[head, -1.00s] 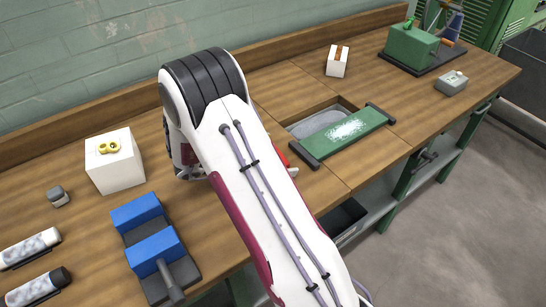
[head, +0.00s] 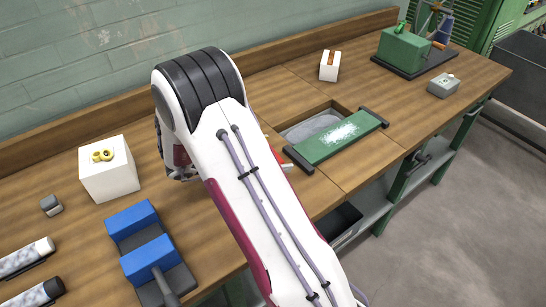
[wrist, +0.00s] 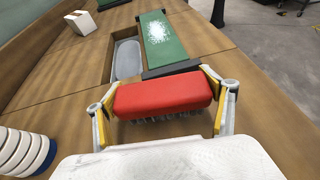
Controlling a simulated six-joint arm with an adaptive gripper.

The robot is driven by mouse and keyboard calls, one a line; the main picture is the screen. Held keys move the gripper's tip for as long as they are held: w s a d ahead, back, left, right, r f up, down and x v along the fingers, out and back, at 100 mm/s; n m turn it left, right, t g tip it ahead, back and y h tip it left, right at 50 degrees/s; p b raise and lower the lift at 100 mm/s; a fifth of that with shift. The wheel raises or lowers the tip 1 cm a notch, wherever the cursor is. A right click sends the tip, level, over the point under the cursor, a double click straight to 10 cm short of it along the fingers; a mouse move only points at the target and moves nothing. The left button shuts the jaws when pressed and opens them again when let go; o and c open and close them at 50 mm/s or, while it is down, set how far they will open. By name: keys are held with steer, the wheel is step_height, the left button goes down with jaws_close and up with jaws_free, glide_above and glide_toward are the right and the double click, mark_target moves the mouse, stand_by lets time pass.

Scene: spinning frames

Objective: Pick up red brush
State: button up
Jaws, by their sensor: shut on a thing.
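The red brush (wrist: 163,96) is a red block with grey bristles on its underside. In the wrist view it sits between the two fingers of my gripper (wrist: 165,112), which are shut on its ends. Wood of the bench shows around it; I cannot tell whether the bristles touch the bench. In the head view my arm hides most of the gripper, and only a bit of red (head: 276,156) shows beside the arm.
A green board (head: 340,136) with white powder lies across a recessed grey tray (head: 308,126) just beyond the brush. A green box machine (head: 402,50) stands far right.

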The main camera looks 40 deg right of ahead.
steer(key=shift+r, duration=0.55)
steer(key=shift+s, duration=0.35)
steer(key=s, duration=1.7)
steer(key=shift+s, duration=0.15)
